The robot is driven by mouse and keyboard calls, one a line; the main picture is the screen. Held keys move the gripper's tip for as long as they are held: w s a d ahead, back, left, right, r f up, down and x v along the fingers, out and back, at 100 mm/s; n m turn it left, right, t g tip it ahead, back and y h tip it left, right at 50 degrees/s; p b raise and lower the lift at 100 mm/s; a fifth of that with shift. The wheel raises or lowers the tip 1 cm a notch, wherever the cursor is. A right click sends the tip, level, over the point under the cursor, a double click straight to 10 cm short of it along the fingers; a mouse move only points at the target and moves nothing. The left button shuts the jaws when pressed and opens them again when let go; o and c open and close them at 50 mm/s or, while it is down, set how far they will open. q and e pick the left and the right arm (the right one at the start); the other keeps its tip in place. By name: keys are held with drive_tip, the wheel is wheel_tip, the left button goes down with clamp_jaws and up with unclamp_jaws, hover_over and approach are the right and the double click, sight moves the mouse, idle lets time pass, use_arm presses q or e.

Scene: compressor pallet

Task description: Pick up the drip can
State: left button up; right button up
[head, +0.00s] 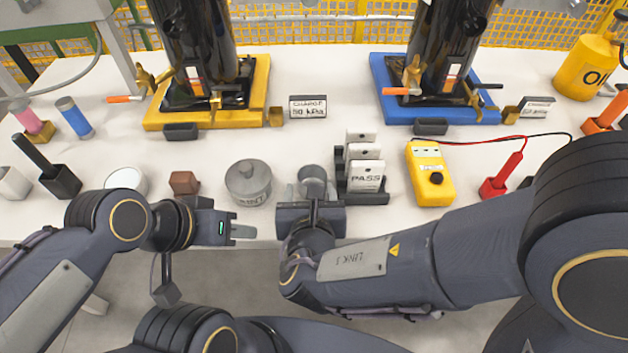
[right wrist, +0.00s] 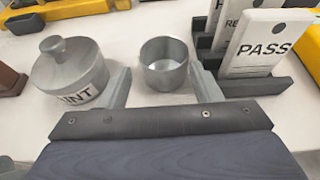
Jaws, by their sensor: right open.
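The drip can (head: 313,180), a small open grey metal cup, stands upright on the white table; it also shows in the right wrist view (right wrist: 164,68). My right gripper (head: 312,190) is open, its fingers pointing toward the can. In the right wrist view its two fingers (right wrist: 160,80) lie either side of the can's near part, with gaps visible and nothing held. My left gripper (head: 245,231) is low at the table's front edge, left of the can, seen side-on; whether its fingers are apart is unclear.
A lidded grey paint pot (head: 248,184) stands close left of the can. A dark rack (head: 372,197) with white PASS cards (head: 366,177) stands close right. A yellow meter (head: 430,178) lies farther right. Yellow (head: 263,90) and blue (head: 377,80) bases with black cylinders stand behind.

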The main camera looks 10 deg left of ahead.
sight(312, 170)
drive_tip(key=x, duration=0.6)
drive_tip(key=shift+w+d+r+b, duration=0.25)
drive_tip(key=shift+b, duration=0.1)
drive_tip(key=c, duration=0.7)
drive_tip(key=shift+r, duration=0.15)
